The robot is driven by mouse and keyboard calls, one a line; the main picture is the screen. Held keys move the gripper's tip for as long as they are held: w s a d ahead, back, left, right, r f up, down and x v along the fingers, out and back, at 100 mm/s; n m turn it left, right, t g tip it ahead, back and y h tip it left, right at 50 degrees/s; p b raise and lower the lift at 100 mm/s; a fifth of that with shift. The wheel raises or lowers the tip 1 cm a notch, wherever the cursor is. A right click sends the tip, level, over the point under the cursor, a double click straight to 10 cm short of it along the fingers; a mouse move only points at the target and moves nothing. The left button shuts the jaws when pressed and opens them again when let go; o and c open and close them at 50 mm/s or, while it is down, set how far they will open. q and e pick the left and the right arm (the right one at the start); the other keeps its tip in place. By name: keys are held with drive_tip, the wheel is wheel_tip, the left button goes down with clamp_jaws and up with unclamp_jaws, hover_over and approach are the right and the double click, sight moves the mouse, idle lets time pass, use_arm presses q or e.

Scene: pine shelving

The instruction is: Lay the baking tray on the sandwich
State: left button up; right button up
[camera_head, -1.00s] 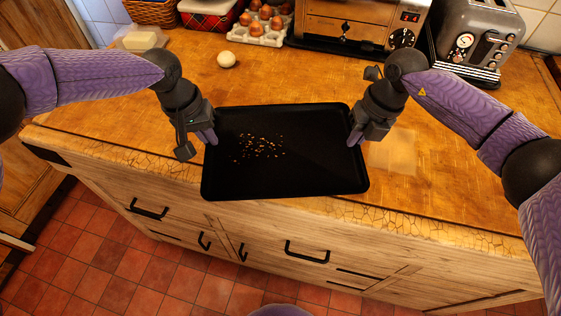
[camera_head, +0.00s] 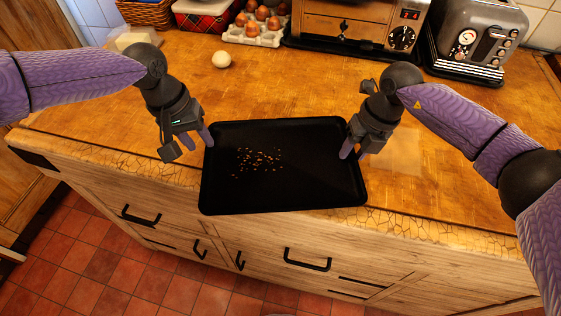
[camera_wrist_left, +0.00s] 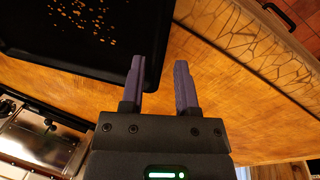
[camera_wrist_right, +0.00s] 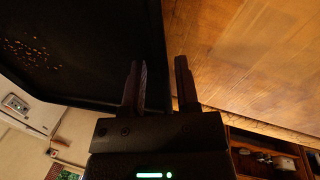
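The black baking tray (camera_head: 285,185) lies near the front edge of the counter, with crumbs scattered on its left half. Its front part reaches over the counter's front edge. I see no sandwich; anything under the tray is hidden. My left gripper (camera_head: 198,138) is at the tray's left rim, fingers apart; in the left wrist view (camera_wrist_left: 160,60) one finger is on the tray side and one outside. My right gripper (camera_head: 352,153) is at the right rim, fingers also apart on either side of the rim in the right wrist view (camera_wrist_right: 159,62).
A white egg (camera_head: 222,59) lies on the counter behind the tray. An egg carton (camera_head: 257,36), toaster oven (camera_head: 352,22) and toaster (camera_head: 475,40) stand along the back. A pale square patch (camera_head: 400,152) shows right of the tray. The middle counter is clear.

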drive_tip(key=shift+r, duration=0.2)
use_arm(q)
drive_tip(key=v, duration=0.8)
drive_tip(key=shift+r, duration=0.2)
use_arm(e)
drive_tip(key=v, duration=1.1)
drive_tip(key=shift+r, duration=0.35)
use_arm(q)
drive_tip(key=shift+s, duration=0.1)
use_arm(e)
drive_tip(key=shift+f, duration=0.1)
